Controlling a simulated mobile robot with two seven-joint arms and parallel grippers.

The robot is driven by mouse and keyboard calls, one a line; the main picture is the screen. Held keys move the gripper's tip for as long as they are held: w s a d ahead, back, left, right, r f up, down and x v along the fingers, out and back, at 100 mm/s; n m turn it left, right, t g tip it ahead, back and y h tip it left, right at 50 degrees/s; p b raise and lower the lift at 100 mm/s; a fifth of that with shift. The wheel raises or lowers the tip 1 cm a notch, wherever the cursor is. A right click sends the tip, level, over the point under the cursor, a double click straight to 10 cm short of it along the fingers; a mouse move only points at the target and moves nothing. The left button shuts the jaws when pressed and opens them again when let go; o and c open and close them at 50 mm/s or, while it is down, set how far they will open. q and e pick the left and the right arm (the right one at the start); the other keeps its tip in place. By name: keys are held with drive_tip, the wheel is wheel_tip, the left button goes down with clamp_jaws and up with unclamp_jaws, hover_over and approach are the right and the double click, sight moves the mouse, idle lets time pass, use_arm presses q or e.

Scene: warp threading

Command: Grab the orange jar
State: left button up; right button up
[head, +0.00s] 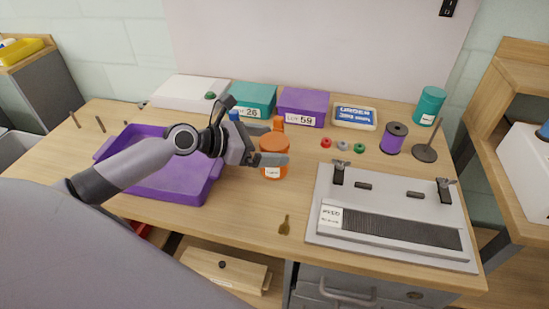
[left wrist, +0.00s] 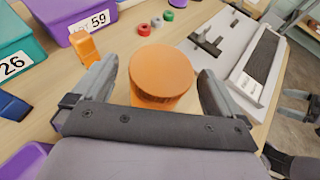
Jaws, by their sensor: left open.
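The orange jar (head: 273,147) stands upright on the wooden table, right of the purple tray, with a white label low on its front. My left gripper (head: 282,147) reaches it from the left and partly covers it in the head view. In the left wrist view the jar (left wrist: 160,72) stands between the two open fingers of the left gripper (left wrist: 158,90), with a visible gap on each side near the fingertips. Its round lid faces the camera.
A purple tray (head: 170,190) lies under my left arm. Behind the jar are a teal box (head: 258,97), a purple box (head: 303,106) and an orange object (left wrist: 84,46). A grey loom-like frame (head: 390,250) lies to the right.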

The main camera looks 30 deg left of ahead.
sight(280, 144)
use_arm(q)
drive_tip(key=shift+x, duration=1.6)
drive_tip(key=shift+r, duration=0.1)
drive_tip(key=c, duration=1.2)
drive_tip(key=shift+o, duration=0.2)
